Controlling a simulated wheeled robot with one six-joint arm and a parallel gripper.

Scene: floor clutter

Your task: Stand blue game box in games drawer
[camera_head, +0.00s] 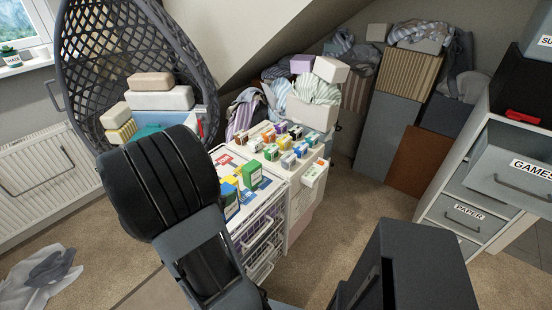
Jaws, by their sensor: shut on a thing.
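The games drawer (510,168) is a grey drawer labelled GAMES at the right edge. It is pulled out from the white cabinet, and its inside is mostly out of sight. A small blue box (229,201) stands at the left side of the white cart's top, partly behind my arm. I cannot tell whether it is the blue game box. No other clearly blue game box shows. My arm crosses the lower middle, and a dark block that looks like part of it fills the bottom right centre. My gripper's fingertips and anything between them are not visible.
A white wire-basket cart (308,190) carries several small boxes. A hanging chair (80,90) holds stacked boxes at left. Below the games drawer is a closed PAPER drawer (466,214). Fabric (45,272) lies on the floor at lower left. Carpet between cart and cabinet is clear.

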